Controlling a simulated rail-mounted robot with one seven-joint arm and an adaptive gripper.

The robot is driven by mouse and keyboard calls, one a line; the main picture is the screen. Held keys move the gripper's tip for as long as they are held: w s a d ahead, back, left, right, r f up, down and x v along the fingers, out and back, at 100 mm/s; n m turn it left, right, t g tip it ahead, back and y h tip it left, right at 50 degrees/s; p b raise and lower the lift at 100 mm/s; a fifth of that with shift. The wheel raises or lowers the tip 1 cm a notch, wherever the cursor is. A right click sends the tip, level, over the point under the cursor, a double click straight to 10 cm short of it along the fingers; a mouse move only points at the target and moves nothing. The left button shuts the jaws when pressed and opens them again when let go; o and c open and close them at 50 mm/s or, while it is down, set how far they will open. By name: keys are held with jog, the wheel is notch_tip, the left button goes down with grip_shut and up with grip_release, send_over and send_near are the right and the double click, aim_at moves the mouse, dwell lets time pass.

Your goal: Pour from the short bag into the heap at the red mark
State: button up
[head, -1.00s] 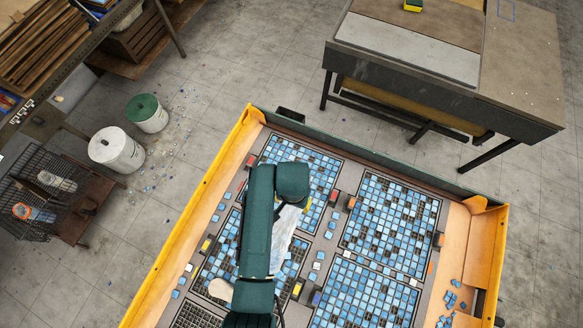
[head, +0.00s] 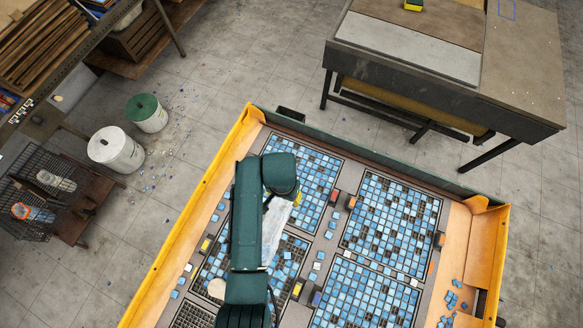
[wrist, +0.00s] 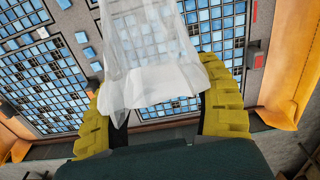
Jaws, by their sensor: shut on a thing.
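My gripper (wrist: 153,85) has its yellow ridged fingers shut on a translucent whitish bag (wrist: 150,45), which stretches away from the fingers over the tile grids. In the head view the bag (head: 275,228) shows partly beside my dark green arm, above the frame's left half. I see no tiles inside the bag, and its far end is cut off in the wrist view. Loose blue tiles (head: 453,298) lie in a small heap on the tan strip at the right. Small red and orange blocks (head: 334,197) sit between the grids; I cannot tell which is the red mark.
The tray has a raised yellow wall (head: 190,225) at the left. Blue mosaic grids (head: 390,225) fill its middle.

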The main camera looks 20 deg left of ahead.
jog(key=w+a+b, duration=0.2)
jog(key=a+b, duration=0.4)
jog(key=a, duration=0.7)
jog(key=shift+w+a, duration=0.25)
jog(key=shift+w, duration=0.15)
dwell(2.5)
jog(key=shift+w+d+r+g+y+p, duration=0.15)
jog(key=shift+w+d+g+y+p, duration=0.25)
jog(key=shift+y+p, duration=0.4)
dwell(1.4)
jog(key=shift+d+g+y, duration=0.3)
jog(key=shift+g+y, duration=0.3)
dwell(1.0)
